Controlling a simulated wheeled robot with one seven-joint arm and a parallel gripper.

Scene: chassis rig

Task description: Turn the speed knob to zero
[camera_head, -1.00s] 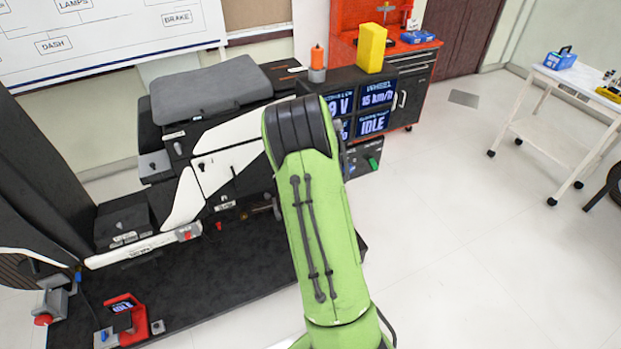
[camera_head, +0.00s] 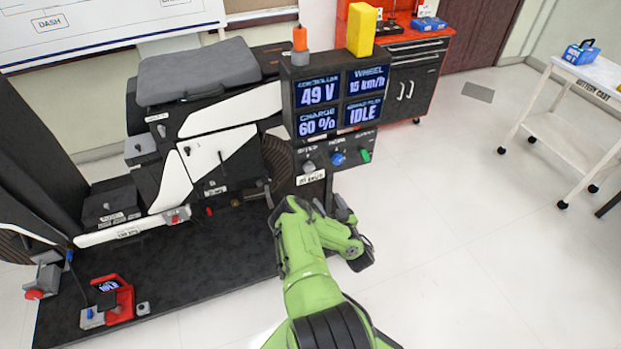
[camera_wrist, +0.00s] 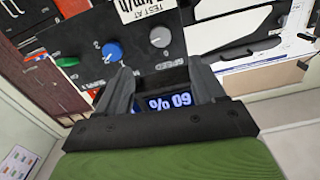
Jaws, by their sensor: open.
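The panel has three knobs in a row under the screens. The grey speed knob (camera_head: 308,166) is at the left end in the head view, under a label that seems to read SPEED. It also shows in the upside-down wrist view (camera_wrist: 159,46), with a white pointer mark and small figures around it. My gripper (camera_wrist: 160,68) is open and empty. Its fingers point toward the panel, and in the picture the knob lies just beyond their tips, apart from them. In the head view my arm is low in front of the panel and the fingertips are not clear.
A blue knob (camera_head: 337,158) and a green knob (camera_head: 364,155) sit right of the speed knob. The screens (camera_head: 340,102) read 49 V, 15 km/h, 60 % and IDLE. An orange-topped beacon (camera_head: 300,42) and yellow block (camera_head: 361,30) stand on top.

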